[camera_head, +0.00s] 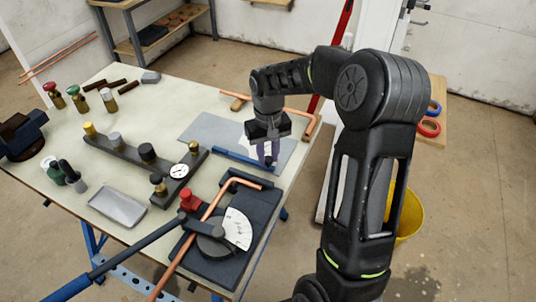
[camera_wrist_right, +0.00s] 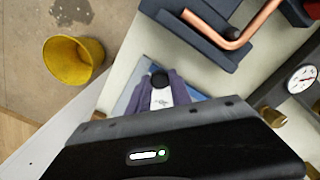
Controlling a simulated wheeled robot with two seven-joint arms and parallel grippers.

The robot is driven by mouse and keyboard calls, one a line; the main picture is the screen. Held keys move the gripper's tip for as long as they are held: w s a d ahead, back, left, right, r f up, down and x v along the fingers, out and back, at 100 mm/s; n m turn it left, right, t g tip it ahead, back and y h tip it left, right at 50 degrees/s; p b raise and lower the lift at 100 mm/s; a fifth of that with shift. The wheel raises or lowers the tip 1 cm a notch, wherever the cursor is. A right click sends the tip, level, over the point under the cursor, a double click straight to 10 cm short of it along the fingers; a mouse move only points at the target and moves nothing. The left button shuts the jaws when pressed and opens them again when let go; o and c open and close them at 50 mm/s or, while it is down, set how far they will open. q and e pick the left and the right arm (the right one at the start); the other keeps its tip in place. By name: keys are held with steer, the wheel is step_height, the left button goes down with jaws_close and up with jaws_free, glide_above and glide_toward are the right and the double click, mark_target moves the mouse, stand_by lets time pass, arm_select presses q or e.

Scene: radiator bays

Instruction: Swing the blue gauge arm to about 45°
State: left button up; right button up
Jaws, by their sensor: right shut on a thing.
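The blue gauge arm (camera_head: 238,158) is a flat blue bar along the near edge of a grey plate (camera_head: 203,129) on the table's right side. A white scale sheet (camera_head: 247,142) shows on the plate, partly hidden by my gripper; its marks are too small to read. My right gripper (camera_head: 268,160) points down at the bar's right end. Its purple fingers (camera_wrist_right: 164,92) are shut on a black knob (camera_wrist_right: 159,78), seen in the wrist view. Whether the knob belongs to the bar is hard to see. My left gripper is not in view.
A pipe bender (camera_head: 207,252) with a copper pipe (camera_head: 188,246) and a long blue-ended lever (camera_head: 75,284) stands close in front. A manifold with a dial (camera_head: 178,171) lies left. A copper pipe (camera_head: 306,114) lies behind the plate. A yellow bucket (camera_head: 409,215) stands on the floor right.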

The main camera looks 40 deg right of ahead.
jaws_close()
stand_by(1.0)
